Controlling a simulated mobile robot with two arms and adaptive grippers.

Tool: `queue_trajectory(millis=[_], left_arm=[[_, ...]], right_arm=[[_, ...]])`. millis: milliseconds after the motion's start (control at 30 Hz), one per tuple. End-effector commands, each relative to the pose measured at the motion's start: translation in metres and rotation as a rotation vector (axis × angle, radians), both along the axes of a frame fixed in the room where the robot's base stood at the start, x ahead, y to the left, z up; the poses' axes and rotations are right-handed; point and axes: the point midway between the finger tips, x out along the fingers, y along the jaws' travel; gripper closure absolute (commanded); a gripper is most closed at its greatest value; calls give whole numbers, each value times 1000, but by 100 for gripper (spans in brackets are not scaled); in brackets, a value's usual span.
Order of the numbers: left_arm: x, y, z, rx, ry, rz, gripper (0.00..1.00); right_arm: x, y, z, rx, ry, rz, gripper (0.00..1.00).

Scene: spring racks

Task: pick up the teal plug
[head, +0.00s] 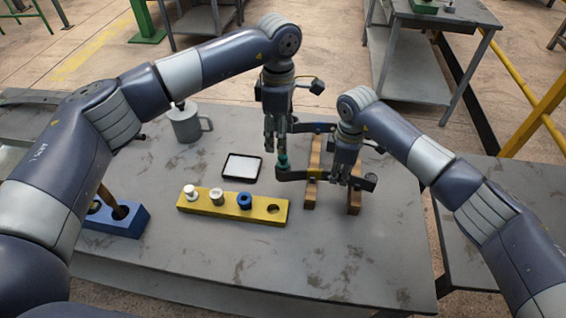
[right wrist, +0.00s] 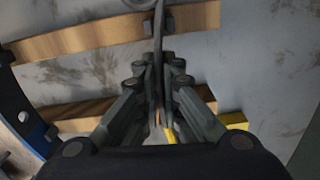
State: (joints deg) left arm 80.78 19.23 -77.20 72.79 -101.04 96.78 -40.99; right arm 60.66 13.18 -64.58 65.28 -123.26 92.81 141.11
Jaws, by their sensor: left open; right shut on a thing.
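The teal plug (head: 283,161) is small and upright in the head view. It shows at the left end of a dark bar (head: 293,176) that lies across two wooden rails (head: 313,172). My left gripper (head: 276,148) is open and points down just above the plug; whether its fingers touch the plug is hard to tell. My right gripper (head: 341,180) is shut on the dark bar, right of the plug. In the right wrist view, the bar (right wrist: 158,45) shows edge-on between the fingers. The plug is not clear in the right wrist view.
A yellow rack (head: 232,208) in front holds two whitish plugs and a blue one, with an empty hole at its right. A black-rimmed tray (head: 241,181), a grey mug (head: 185,125) and a blue block (head: 125,226) stand left. The table's front right is clear.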

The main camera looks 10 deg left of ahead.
Motion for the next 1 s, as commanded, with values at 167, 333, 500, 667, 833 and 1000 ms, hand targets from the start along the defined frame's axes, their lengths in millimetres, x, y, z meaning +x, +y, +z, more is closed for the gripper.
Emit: queue_trajectory(millis=[167,333,500,667,833,1000], left_arm=[[-1,0,-28,0,2,1,49],[0,-1,-38,0,0,1,49],[0,-5,-54,1,3,2,49],[0,-8,-79,1,3,3,49],[1,-8,-88,0,-1,3,49],[1,-8,-88,0,-1,3,56]], right_arm=[[1,0,2,1,-3,-1,100],[1,0,2,1,-3,-1,100],[1,0,1,2,-3,-1,100],[1,0,2,2,-3,-1,100],[1,0,2,2,-3,-1,100],[1,0,2,2,-3,-1,100]])
